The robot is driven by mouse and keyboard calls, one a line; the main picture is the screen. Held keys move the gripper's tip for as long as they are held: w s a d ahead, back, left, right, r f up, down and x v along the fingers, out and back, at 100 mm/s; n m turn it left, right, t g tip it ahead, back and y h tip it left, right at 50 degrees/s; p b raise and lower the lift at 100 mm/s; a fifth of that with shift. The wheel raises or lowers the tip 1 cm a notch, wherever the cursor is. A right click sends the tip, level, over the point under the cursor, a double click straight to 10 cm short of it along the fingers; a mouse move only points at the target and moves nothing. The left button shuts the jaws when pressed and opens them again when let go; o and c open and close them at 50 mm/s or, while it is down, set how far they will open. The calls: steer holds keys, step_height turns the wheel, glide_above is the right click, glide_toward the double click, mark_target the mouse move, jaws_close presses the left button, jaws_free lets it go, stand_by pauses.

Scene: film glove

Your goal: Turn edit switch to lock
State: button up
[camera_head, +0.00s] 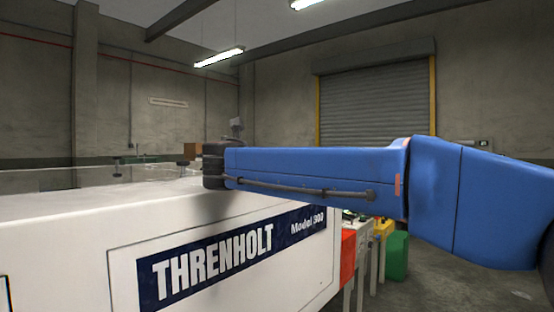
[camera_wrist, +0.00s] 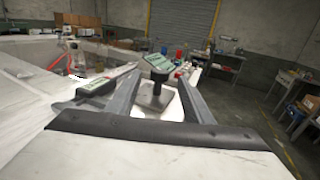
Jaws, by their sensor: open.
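No edit switch can be made out in either view. In the wrist view, a small green-faced panel (camera_wrist: 158,62) stands on a dark post with a wide foot, and its markings are too small to read. My gripper (camera_wrist: 160,82) is open, its two grey fingers apart on either side of the post in the picture. Nothing shows held between them. I cannot tell how far the panel is from the fingertips. In the head view, the gripper itself is not clearly seen beyond the dark end of my blue arm.
A white machine (camera_head: 90,240) marked THRENHOLT Model 300 fills the lower left of the head view, below my arm. A red box (camera_head: 347,257) and a green bin (camera_head: 397,256) stand beyond it. Workbenches (camera_wrist: 235,60) line the far wall. Open floor (camera_wrist: 255,105) lies to the right.

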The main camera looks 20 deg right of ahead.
steer(key=x, duration=0.9)
steer(key=shift+w+d, duration=0.15)
steer(key=shift+w, duration=0.2)
steer(key=c, duration=1.1)
